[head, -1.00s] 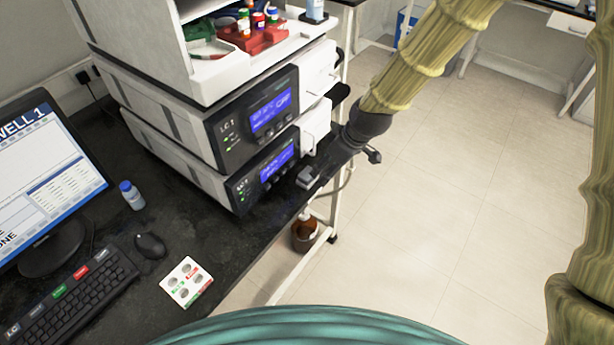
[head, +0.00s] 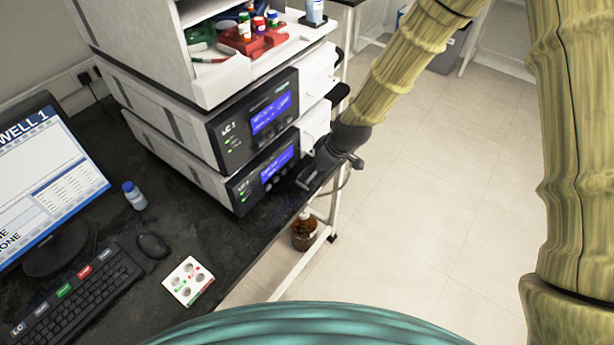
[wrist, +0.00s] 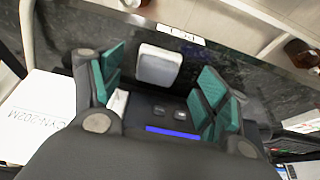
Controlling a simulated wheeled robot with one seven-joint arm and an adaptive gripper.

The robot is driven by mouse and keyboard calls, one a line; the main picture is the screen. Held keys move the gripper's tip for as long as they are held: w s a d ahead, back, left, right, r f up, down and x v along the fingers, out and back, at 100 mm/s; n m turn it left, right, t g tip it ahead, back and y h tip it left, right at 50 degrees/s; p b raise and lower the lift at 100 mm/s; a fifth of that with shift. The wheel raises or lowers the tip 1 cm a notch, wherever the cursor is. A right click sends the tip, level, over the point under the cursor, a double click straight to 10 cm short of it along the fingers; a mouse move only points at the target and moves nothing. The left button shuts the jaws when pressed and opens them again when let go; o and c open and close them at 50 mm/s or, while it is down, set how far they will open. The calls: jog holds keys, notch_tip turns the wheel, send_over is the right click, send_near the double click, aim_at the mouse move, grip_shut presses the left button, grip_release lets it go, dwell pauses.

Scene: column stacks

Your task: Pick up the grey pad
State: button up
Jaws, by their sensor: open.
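The grey pad (wrist: 158,65) shows in the wrist view as a small light grey square with rounded corners, on the dark bench in front of the instrument stack. My gripper (wrist: 160,78) is open, with its teal-lined fingers spread to the left and right of the pad. No contact between fingers and pad is visible. In the head view my gripper (head: 313,178) is low over the bench edge, beside the lower LC module. It hides the pad there.
The LC modules (head: 255,125), with blue displays, stand close beside my gripper. A brown bottle (head: 304,232) stands below the bench edge. A white card with round wells (head: 188,281), a mouse (head: 153,245) and a keyboard (head: 75,300) lie on the bench. Open floor is to the right.

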aim_at(312, 176)
jog(key=shift+p+x, duration=0.55)
jog(key=shift+x, duration=1.55)
jog(key=shift+w+a+r, duration=0.1)
jog(key=shift+w+a, duration=0.05)
jog(key=shift+c, duration=0.4)
jog(key=c, duration=0.9)
